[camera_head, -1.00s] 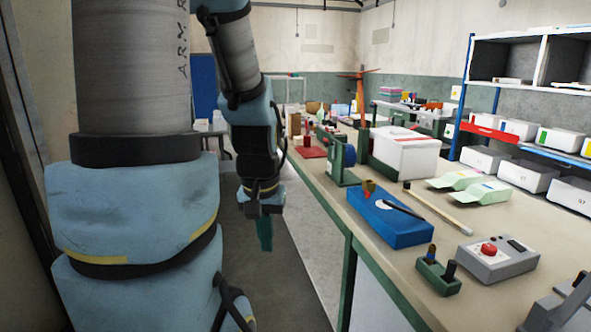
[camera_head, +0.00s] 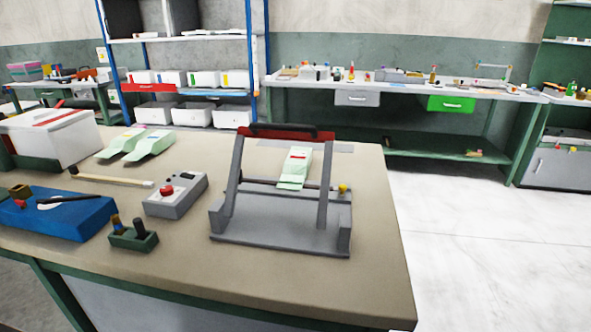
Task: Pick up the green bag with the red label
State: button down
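A pale green bag (camera_head: 293,172) with a small red label stands out in the middle of the head view. It lies at the grey foam press (camera_head: 280,237), seen between the press's two upright arms. The press's thin crossbar passes close to the bag's lower end; I cannot tell whether they touch. Two more pale green bags, a left one (camera_head: 119,145) and a right one (camera_head: 150,148), lie side by side further left on the bench. Their label colours are too small to tell. My gripper and arm are not in view now.
The press stands near the right end of the beige bench (camera_head: 370,270). A grey control box (camera_head: 176,196) with a red button, a small green stand (camera_head: 133,239), a wooden rod (camera_head: 110,178) and a blue case (camera_head: 55,218) lie left of it. Open floor (camera_head: 490,245) is at the right.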

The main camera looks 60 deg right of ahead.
aim_at(297, 164)
jog(key=k+l+u, duration=0.1)
jog(key=k+u, duration=0.25)
jog(key=k, duration=0.6)
jog(key=k+j+u, duration=0.1)
jog(key=k+u, duration=0.25)
jog(key=k, duration=0.55)
jog(key=k+l+u, duration=0.2)
jog(key=k, duration=0.2)
jog(key=k+l+u, duration=0.2)
jog(key=k, duration=0.2)
jog(key=k+l+u, duration=0.15)
jog(key=l, duration=0.2)
jog(key=k+l+u, duration=0.25)
jog(key=l, duration=0.35)
jog(key=k+l+u, duration=0.25)
jog(key=k+l, duration=0.15)
jog(key=l, duration=0.4)
jog(key=k+l+u, duration=0.25)
jog(key=k+l, duration=0.25)
jog(key=l, duration=0.2)
jog(key=k+l+u, duration=0.2)
jog(key=k+l, duration=0.35)
jog(key=k+l+u, duration=0.4)
jog(key=k+l, duration=0.25)
jog(key=l, duration=0.35)
jog(key=k+l+u, duration=0.4)
jog(key=k+l, duration=0.45)
jog(key=l+u, duration=0.15)
jog(key=l, duration=0.15)
jog(key=k, duration=0.05)
